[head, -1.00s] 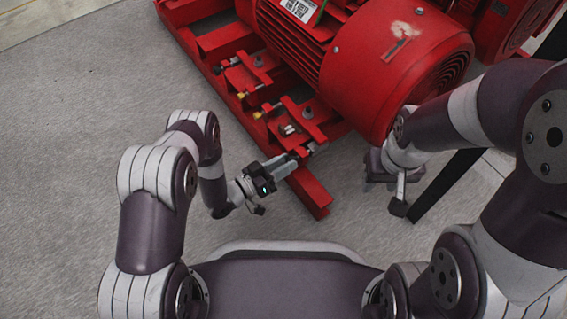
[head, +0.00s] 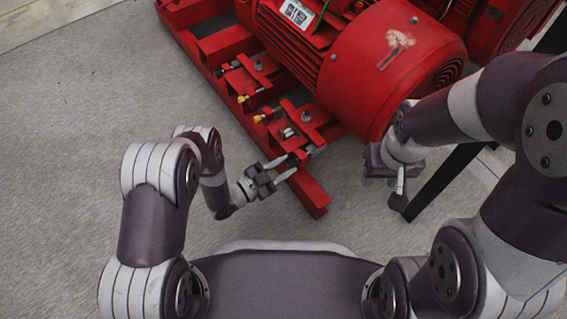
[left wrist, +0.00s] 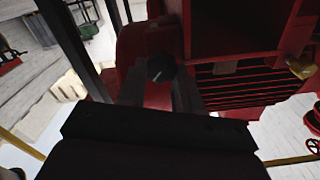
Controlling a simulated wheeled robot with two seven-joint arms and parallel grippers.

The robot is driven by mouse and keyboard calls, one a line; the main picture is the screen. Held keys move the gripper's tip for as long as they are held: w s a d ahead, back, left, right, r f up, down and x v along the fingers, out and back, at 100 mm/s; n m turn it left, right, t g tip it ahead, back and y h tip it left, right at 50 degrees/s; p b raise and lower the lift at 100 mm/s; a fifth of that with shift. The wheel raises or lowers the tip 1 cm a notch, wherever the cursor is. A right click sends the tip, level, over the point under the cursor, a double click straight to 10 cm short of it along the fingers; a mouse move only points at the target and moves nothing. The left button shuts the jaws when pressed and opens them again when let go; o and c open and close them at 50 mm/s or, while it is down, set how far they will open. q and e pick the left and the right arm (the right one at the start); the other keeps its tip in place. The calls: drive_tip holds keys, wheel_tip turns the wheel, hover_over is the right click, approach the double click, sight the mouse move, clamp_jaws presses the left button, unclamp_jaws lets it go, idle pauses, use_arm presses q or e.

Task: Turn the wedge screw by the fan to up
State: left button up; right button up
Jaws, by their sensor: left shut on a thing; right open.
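The wedge screw by the fan shows in the left wrist view as a dark, faceted head (left wrist: 161,68) with a short pale slanted mark. In the head view it is small and dark (head: 299,156), at the near end of the red base, partly hidden by my fingers. My left gripper (head: 287,165) is shut on it, and in the left wrist view one finger lies on each side of the head (left wrist: 160,88). My right gripper (head: 398,192) is open and empty, right of the base and below the motor's fan end; its fingers are partly hidden.
The big red motor (head: 385,75) with its fan grille (head: 447,82) stands above the screw. Other screws with yellowish ends (head: 243,99) sit farther along the red base rail (head: 307,190). A dark post (head: 440,185) slants at the right. The grey floor at left is clear.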

use_arm(q)
drive_tip(key=m+p, duration=0.2)
drive_tip(key=m, duration=0.4)
drive_tip(key=shift+s, duration=0.1)
drive_tip(key=m, duration=0.4)
drive_tip(key=shift+f+p, duration=0.1)
drive_tip(key=shift+p, duration=0.3)
drive_tip(key=m, duration=0.3)
drive_tip(key=shift+f+m+p, duration=0.1)
drive_tip(key=shift+m+p, duration=0.2)
drive_tip(key=shift+p, duration=0.1)
drive_tip(key=m+p, duration=0.1)
drive_tip(key=m, duration=0.6)
drive_tip(key=shift+f, duration=0.15)
drive_tip(key=m+p, duration=0.1)
drive_tip(key=m, duration=0.5)
drive_tip(key=shift+f+m, duration=0.1)
drive_tip(key=shift+m, duration=0.2)
drive_tip(key=o, duration=1)
drive_tip(key=shift+o, duration=0.2)
